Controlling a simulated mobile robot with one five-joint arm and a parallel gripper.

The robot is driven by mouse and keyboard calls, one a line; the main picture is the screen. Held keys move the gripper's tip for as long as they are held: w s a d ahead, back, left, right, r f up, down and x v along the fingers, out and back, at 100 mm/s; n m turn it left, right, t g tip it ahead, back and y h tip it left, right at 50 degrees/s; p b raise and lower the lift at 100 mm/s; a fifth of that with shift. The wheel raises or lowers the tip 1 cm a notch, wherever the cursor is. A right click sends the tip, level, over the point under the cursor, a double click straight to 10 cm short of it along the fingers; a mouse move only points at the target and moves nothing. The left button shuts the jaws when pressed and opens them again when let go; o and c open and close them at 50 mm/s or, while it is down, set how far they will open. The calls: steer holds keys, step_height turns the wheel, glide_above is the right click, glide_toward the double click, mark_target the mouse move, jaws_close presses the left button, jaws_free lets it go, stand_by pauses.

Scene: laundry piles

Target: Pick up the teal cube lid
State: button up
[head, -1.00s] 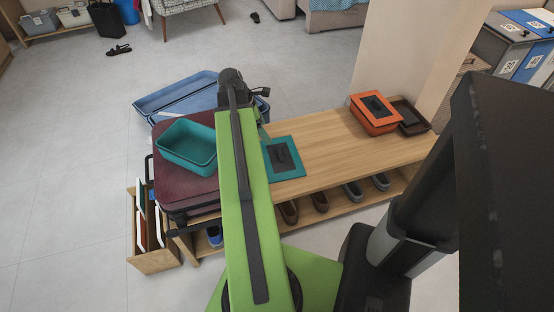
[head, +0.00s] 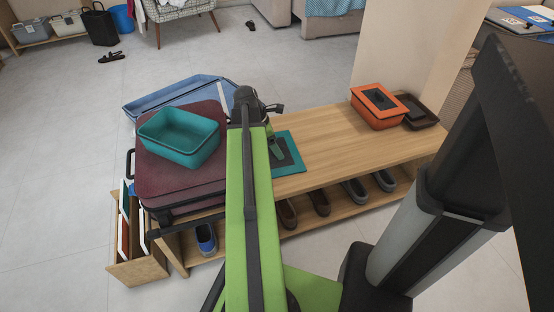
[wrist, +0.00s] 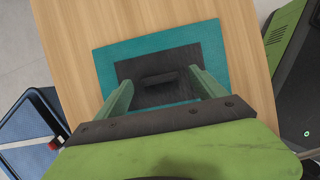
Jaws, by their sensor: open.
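The teal cube lid (head: 291,142) lies flat on the wooden bench, a teal square with a dark centre panel. In the wrist view the lid (wrist: 215,46) shows a dark raised handle at its middle. My gripper (wrist: 158,83) is open, its two green fingers on either side of the handle, with nothing held. I cannot tell how high the fingertips are above the lid. In the head view my gripper (head: 276,146) is over the lid, and my arm hides the lid's left part.
An open teal box (head: 180,135) sits on a maroon suitcase (head: 160,185) left of my arm. Shoes fill the shelf below. The bench (head: 335,140) is clear between.

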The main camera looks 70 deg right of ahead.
steer(key=shift+s+d+f, duration=0.1)
steer(key=shift+f, duration=0.55)
steer(key=shift+r, duration=0.2)
steer(key=c, duration=1.4)
steer(key=shift+c, duration=0.2)
